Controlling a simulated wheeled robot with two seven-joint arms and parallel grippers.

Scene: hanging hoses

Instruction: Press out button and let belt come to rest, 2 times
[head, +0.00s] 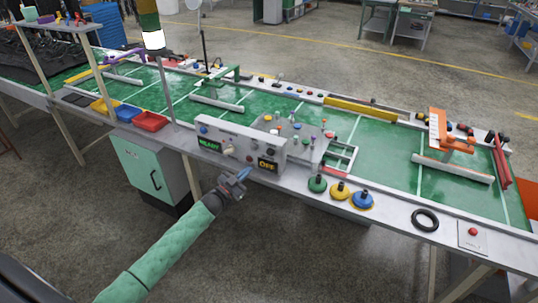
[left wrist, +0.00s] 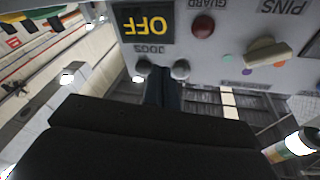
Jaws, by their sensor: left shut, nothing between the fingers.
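The grey control box (head: 240,145) stands on the near edge of the belt table. Its front has a green READY display (head: 209,145) and a yellow OFF display (head: 267,165). In the left wrist view the panel appears upside down, with the OFF display (left wrist: 146,22) and a JOGS label. Two round grey buttons (left wrist: 143,67) (left wrist: 180,69) sit by that label; which one is the out button I cannot read. My left gripper (head: 241,176) is shut and empty, close in front of the panel. Its fingertips (left wrist: 163,75) appear between the two buttons; contact is unclear. My right gripper is not in view.
A red button (left wrist: 203,27) labelled GUARD and a selector knob (left wrist: 267,55) are on the panel. The green belt (head: 375,150) runs behind the box. Green, yellow and blue discs (head: 340,191) and a black ring (head: 425,220) lie right of it. A cabinet (head: 150,172) stands at left.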

